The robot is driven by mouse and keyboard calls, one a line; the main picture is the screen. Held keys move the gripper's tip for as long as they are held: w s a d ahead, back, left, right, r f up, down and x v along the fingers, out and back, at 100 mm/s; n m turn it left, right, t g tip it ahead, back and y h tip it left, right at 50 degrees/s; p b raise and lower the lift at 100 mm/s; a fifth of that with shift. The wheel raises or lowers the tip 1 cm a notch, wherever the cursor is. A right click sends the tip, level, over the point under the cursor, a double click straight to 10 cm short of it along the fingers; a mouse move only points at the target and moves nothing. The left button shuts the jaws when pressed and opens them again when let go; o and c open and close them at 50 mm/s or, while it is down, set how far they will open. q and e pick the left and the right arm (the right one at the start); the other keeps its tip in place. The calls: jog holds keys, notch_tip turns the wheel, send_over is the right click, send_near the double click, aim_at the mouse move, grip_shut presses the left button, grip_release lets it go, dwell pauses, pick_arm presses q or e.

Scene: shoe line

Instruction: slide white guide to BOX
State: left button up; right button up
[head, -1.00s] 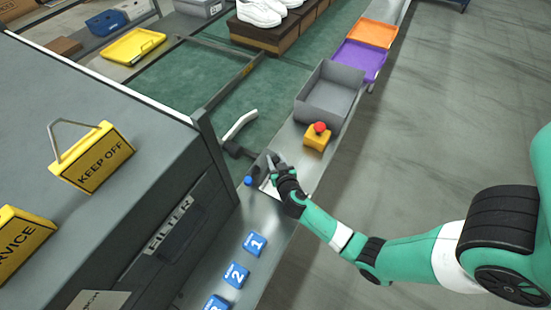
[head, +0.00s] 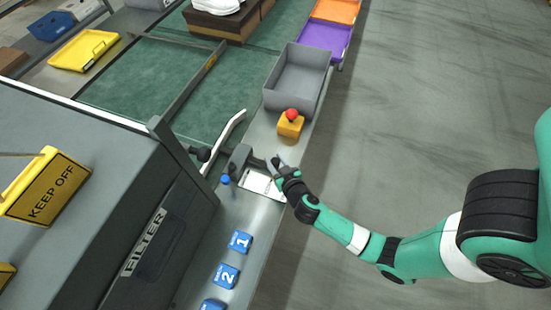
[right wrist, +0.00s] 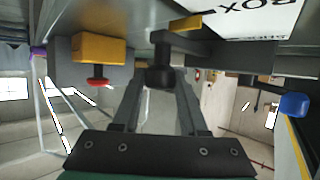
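The white guide (head: 222,133) is a slim curved bar slanting over the near end of the green belt. A dark slide arm (head: 240,157) sits beside its near end and reaches toward my right gripper (head: 277,163). In the right wrist view my right gripper's two fingers (right wrist: 159,82) flank a black knob (right wrist: 160,72) and appear shut on it. A yellow pointer (right wrist: 186,23) shows by the knob. The white label plate (head: 260,184) lies under the slide; in the right wrist view it reads BOX (right wrist: 240,16). My left gripper is not in view.
A yellow box with a red button (head: 291,122) stands just beyond the gripper, before a grey bin (head: 298,80). A blue-capped object (head: 225,180) is left of the label plate. Blue numbered blocks (head: 240,241) lie nearer. The grey filter housing (head: 110,200) fills the left.

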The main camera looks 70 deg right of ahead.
jog(key=o, duration=0.4)
jog(key=p+v, duration=0.1)
jog(key=v, duration=0.7)
jog(key=shift+w, duration=0.1)
jog(key=p+v, duration=0.3)
jog(key=p, duration=0.2)
jog(key=shift+s+a+r, duration=0.15)
jog(key=shift+s+r, duration=0.05)
jog(key=shift+s, duration=0.05)
